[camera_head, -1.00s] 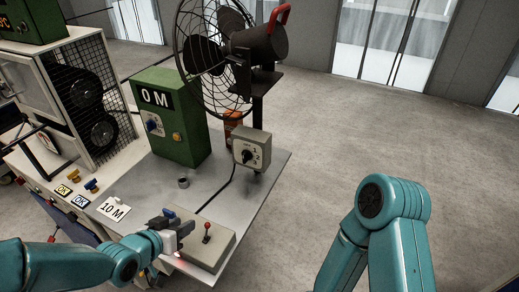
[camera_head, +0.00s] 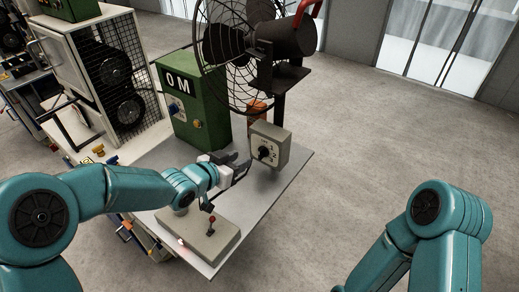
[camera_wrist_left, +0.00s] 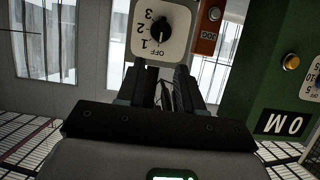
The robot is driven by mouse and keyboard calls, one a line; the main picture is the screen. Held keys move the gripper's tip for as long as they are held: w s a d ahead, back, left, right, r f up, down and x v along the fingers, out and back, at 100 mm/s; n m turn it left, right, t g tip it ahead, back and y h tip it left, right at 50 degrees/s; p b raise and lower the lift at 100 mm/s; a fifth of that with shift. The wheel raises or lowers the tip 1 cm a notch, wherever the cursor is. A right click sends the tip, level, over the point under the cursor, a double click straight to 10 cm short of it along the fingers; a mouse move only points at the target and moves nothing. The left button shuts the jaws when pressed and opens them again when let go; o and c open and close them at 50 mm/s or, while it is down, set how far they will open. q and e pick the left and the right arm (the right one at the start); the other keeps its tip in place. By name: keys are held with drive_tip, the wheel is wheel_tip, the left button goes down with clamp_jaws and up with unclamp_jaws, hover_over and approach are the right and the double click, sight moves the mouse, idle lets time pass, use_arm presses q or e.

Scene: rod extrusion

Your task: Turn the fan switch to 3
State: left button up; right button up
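The fan switch is a grey box (camera_head: 270,147) with a black knob (camera_head: 264,152), on the far side of the table below the fan. In the left wrist view its white dial (camera_wrist_left: 178,20) appears upside down, marked OFF, 1, 2 and 3. The knob (camera_wrist_left: 160,30) has a pale mark that seems to point toward OFF. My left gripper (camera_head: 240,164) is open and empty, a short way left of the switch box and apart from it. Its two dark fingers (camera_wrist_left: 160,88) show below the dial in the wrist view. My right gripper is out of view.
The black caged fan (camera_head: 228,45) stands behind the switch. A green box (camera_head: 195,105) reading "0 M" is at its left. A control box with a red-tipped lever (camera_head: 211,225) lies below my left wrist. The table's right side (camera_head: 270,195) is clear.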

sight(259, 151)
use_arm(q)
drive_tip(key=p+x, duration=0.2)
drive_tip(key=x, duration=0.7)
drive_tip(key=shift+w+d, duration=0.1)
drive_tip(key=shift+w+f, duration=0.1)
drive_tip(key=shift+w, duration=0.1)
drive_tip(key=shift+s, duration=0.25)
drive_tip(key=shift+w, duration=0.15)
clamp_jaws()
